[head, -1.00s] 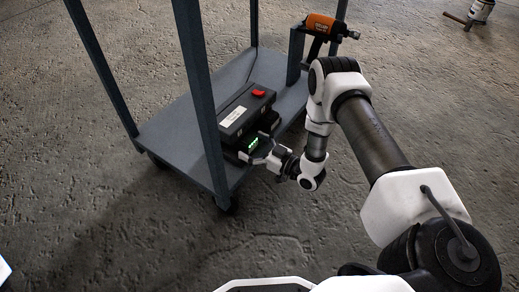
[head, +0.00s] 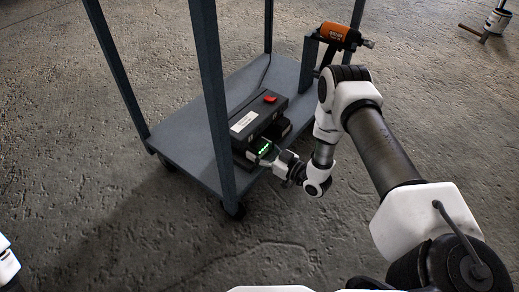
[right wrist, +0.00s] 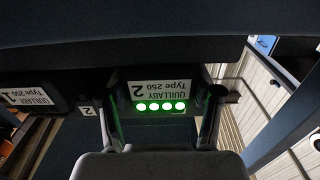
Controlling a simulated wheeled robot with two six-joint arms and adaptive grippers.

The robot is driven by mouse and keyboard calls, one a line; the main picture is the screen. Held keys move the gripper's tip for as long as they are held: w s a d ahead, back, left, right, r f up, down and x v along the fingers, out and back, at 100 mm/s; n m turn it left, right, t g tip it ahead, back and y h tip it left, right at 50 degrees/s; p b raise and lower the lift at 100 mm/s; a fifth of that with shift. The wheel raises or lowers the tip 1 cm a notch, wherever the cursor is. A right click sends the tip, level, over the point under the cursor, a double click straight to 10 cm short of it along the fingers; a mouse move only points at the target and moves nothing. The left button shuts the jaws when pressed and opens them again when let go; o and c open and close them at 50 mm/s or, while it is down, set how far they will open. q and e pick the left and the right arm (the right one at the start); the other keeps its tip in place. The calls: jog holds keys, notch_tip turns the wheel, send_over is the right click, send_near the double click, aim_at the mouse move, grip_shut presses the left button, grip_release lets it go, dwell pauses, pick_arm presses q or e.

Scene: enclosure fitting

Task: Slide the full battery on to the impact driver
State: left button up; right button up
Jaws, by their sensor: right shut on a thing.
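The battery marked 2 (head: 264,149), with its row of green lights lit, sits at the near side of the black charger (head: 257,118) on the cart's lower shelf. It also shows in the right wrist view (right wrist: 158,88), with a "QUILLABY Type 250" label. My right gripper (head: 267,154) is shut on this battery, one finger on each side. Whether the battery is still seated in the charger cannot be told.
A second battery, marked 1 (right wrist: 28,97), sits beside the held one. The cart's grey upright post (head: 212,95) rises close left of the charger. The shelf (head: 182,135) is bare left of the charger. A can and hammer-like tool lie on the floor at upper right.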

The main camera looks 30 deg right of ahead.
aim_at(263, 151)
jog(key=shift+s, duration=0.15)
jog(key=shift+p+v, duration=0.85)
jog(key=shift+v, duration=0.5)
jog(key=shift+p+v, duration=1.3)
jog(key=shift+v, duration=1.6)
